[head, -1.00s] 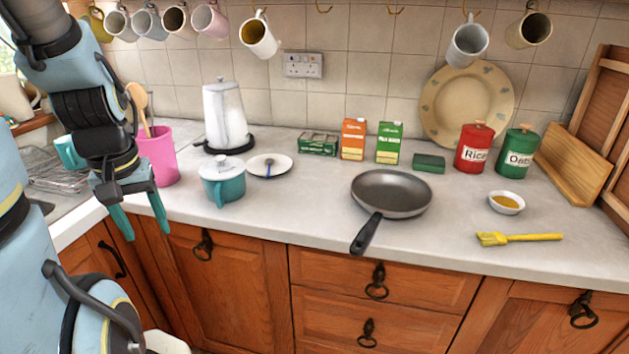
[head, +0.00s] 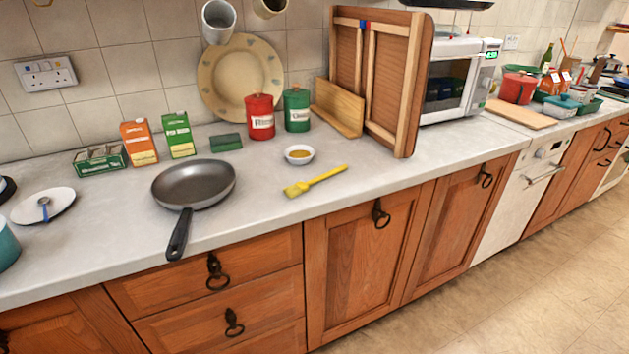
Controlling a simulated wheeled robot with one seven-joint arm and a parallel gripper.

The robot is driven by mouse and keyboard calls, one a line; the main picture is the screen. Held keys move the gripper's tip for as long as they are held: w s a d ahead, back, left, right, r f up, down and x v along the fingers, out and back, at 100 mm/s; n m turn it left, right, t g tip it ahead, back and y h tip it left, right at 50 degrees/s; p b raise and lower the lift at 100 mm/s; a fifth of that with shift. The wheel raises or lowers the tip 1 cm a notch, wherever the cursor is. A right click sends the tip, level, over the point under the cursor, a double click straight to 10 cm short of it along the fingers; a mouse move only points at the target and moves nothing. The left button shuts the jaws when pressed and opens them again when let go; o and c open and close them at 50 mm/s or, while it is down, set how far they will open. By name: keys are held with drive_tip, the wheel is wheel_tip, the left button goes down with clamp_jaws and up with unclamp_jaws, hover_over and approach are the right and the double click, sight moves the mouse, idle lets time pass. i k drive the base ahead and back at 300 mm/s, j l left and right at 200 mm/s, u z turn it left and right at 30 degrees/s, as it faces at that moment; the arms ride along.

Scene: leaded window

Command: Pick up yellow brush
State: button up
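The yellow brush (head: 315,181) lies flat on the grey worktop (head: 262,215) near its front edge, in the head view. Its bristle end points left and its handle points up to the right. Nothing touches it. A small white bowl (head: 299,155) with yellow contents sits just behind it. My gripper does not show in the current head view.
A frying pan (head: 194,186) stands left of the brush, its handle toward the front edge. Red (head: 260,117) and green (head: 297,110) canisters and wooden boards (head: 339,107) stand behind. A microwave (head: 457,85) is at right. Worktop around the brush is clear.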

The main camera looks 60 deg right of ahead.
sight(300, 187)
drive_tip(key=z, duration=2.05)
drive_tip(key=i+l, duration=0.15)
drive_tip(key=l, duration=0.2)
drive_tip(key=i+l+u, duration=0.1)
drive_tip(key=l, duration=0.3)
drive_tip(key=i+l, duration=0.2)
drive_tip(key=l, duration=0.2)
drive_tip(key=i+l, duration=0.15)
drive_tip(key=l, duration=0.2)
drive_tip(key=l+u, duration=0.15)
drive_tip(key=u, duration=1.3)
drive_tip(key=i+l, duration=0.05)
